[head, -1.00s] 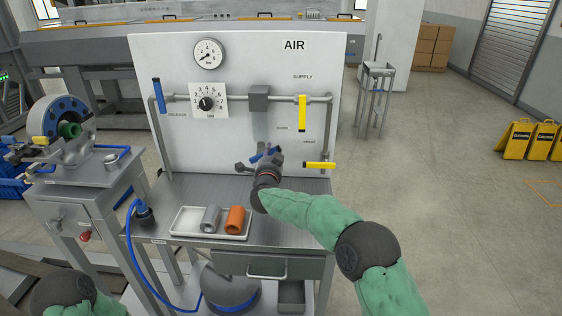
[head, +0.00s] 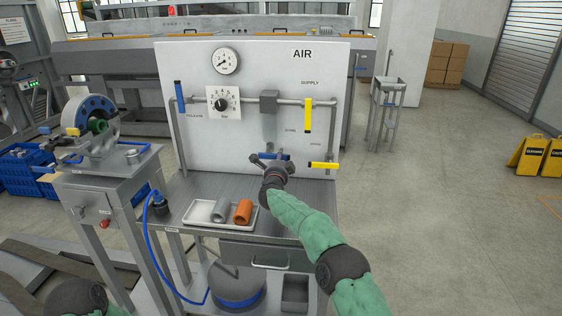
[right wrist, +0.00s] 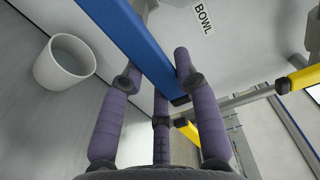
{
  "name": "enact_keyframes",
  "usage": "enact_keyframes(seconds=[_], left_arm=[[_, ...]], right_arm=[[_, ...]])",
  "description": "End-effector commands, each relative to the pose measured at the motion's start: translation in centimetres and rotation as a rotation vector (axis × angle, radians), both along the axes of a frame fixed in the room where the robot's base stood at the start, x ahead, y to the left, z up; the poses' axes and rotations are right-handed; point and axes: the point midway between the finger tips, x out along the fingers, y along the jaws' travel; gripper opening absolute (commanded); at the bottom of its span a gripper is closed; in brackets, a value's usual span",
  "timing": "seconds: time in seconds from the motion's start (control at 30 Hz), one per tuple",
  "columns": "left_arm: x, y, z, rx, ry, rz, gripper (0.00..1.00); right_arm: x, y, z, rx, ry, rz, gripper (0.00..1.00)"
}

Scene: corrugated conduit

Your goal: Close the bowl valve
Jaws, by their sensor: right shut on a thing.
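The bowl valve's blue handle (head: 272,156) is low on the white panel, above the back of the bench, and lies roughly level in the head view. In the right wrist view the blue handle (right wrist: 135,45) runs between the fingers, below the "BOWL" label (right wrist: 204,17). My right gripper (head: 270,161) is shut on the handle, one finger on each side (right wrist: 157,66). The gripper partly hides the valve body. My left gripper is out of view; only part of the left arm shows at bottom left.
Yellow handles, one upright (head: 308,116) and one level (head: 325,165), are just right of the gripper. A tray (head: 196,219) with grey and orange conduit pieces is on the bench in front. A white cup (right wrist: 65,62) shows in the right wrist view.

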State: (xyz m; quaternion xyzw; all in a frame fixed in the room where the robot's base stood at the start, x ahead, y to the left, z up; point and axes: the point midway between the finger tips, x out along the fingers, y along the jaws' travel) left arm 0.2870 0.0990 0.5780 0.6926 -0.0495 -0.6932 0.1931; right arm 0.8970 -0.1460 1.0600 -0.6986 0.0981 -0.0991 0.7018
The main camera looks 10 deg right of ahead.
Motion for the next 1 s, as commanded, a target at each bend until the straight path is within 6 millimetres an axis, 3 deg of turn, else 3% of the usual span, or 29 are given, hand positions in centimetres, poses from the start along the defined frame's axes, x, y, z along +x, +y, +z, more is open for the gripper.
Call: enact_keyframes(seconds=[0.43, 0.47, 0.53, 1.0], left_arm=[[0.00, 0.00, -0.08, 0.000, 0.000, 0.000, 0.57], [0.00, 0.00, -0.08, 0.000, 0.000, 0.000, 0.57], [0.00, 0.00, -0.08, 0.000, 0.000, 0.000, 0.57], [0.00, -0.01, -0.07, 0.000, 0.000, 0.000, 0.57]], right_arm=[[0.03, -0.06, -0.26, 0.014, -0.001, -0.002, 0.00], [0.03, -0.06, -0.26, 0.014, -0.001, -0.002, 0.37], [0.03, -0.06, -0.27, 0.013, -0.001, -0.001, 0.57], [-0.37, 0.11, -0.01, 0.011, -0.002, -0.001, 0.57]])
